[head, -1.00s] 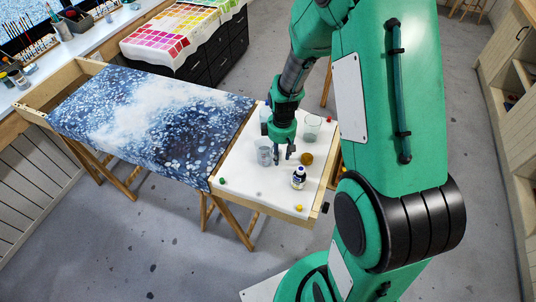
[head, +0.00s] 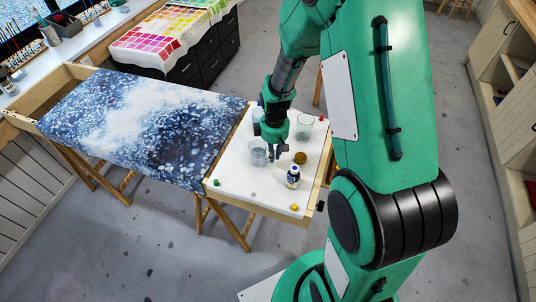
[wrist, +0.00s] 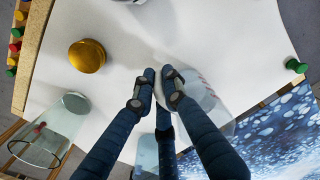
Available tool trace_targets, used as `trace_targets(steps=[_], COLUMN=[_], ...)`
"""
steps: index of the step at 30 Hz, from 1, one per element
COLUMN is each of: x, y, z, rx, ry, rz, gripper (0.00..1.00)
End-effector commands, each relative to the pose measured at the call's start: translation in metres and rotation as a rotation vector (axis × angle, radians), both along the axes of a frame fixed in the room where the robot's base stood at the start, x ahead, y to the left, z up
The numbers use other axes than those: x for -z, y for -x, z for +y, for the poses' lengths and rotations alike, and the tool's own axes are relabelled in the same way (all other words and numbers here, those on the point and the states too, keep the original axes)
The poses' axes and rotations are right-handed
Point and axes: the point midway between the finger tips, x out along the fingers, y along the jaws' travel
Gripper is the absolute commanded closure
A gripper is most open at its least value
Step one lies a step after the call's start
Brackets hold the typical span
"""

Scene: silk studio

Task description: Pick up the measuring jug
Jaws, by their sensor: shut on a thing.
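The measuring jug (head: 258,153) is a clear, greyish vessel on the white tabletop, just left of my gripper (head: 275,154) in the head view. In the wrist view my gripper's fingertips (wrist: 158,82) are close together, with the clear wall of the jug (wrist: 205,98) against them on the right. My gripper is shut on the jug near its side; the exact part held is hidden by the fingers. The jug looks upright, and I cannot tell any gap under it.
Another clear container (head: 258,115) stands behind my gripper. Small coloured caps sit near the edges. Blue patterned cloth (head: 140,125) adjoins left.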

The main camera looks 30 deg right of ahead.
Motion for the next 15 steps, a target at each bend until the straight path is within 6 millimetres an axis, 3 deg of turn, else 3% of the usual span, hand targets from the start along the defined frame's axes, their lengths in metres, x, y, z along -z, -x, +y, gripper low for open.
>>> trace_targets(steps=[15], x=[-0.009], y=[-0.0002], z=[0.0], rx=[0.0], ry=[0.0], rz=[0.0], gripper=[1.0])
